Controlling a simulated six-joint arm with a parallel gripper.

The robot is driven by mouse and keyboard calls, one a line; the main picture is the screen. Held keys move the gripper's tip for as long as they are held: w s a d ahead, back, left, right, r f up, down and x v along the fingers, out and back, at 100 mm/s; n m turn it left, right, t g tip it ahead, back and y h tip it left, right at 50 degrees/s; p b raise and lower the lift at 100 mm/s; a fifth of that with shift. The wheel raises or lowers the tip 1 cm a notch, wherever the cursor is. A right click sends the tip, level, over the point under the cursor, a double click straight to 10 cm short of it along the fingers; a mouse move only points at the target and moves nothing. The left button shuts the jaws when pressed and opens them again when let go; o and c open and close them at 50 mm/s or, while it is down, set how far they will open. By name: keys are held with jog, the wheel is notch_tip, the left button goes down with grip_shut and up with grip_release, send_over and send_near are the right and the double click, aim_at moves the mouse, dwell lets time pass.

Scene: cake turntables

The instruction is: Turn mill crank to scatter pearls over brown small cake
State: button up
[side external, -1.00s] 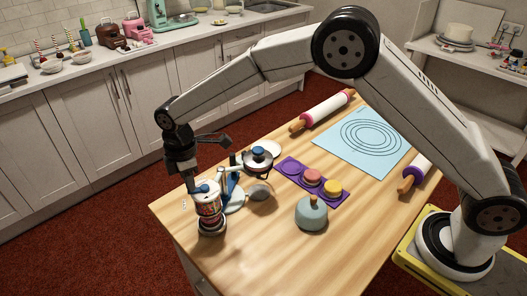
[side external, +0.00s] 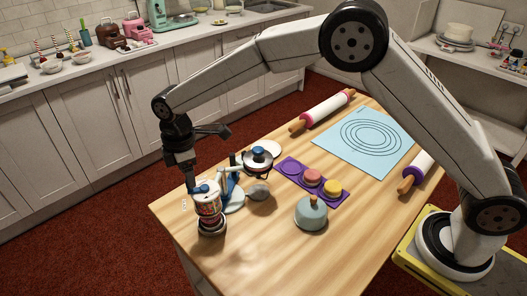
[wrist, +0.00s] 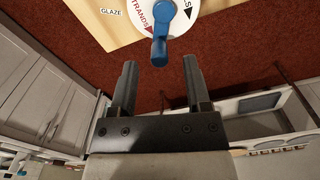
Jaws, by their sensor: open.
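The mill (side external: 208,208) is a clear jar with colourful contents, upright at the table's near left corner. In the wrist view its white top disc (wrist: 183,14) carries printed words, partly cut off, one ending in "STRANDS". The blue crank handle (wrist: 159,38) lies across the disc and points toward my gripper (wrist: 161,78). My gripper is open and empty, the handle's end just ahead of and between its fingertips, apart from them.
A purple mat (side external: 295,170) holds a reddish cake (side external: 312,176) and a yellow cake (side external: 332,187). A grey-blue dome (side external: 311,214) stands nearer. The front tabletop is clear.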

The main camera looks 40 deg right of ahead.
jog(key=shift+r, duration=2.25)
jog(key=shift+d, duration=0.1)
jog(key=shift+s+d, duration=0.1)
jog(key=shift+d, duration=0.1)
jog(key=s+d+m+t, duration=0.1)
jog(key=s+d+m, duration=0.65)
jog(key=d, duration=0.55)
jog(key=s+d+f+m+t, duration=0.1)
jog(key=s+d+f+m, duration=0.2)
jog(key=s+d+m, duration=0.4)
jog(key=s+d, duration=0.2)
jog(key=s, duration=0.5)
jog(key=shift+s+f+t, duration=0.15)
jog(key=shift+s+t, duration=0.15)
jog(key=shift+s, duration=0.05)
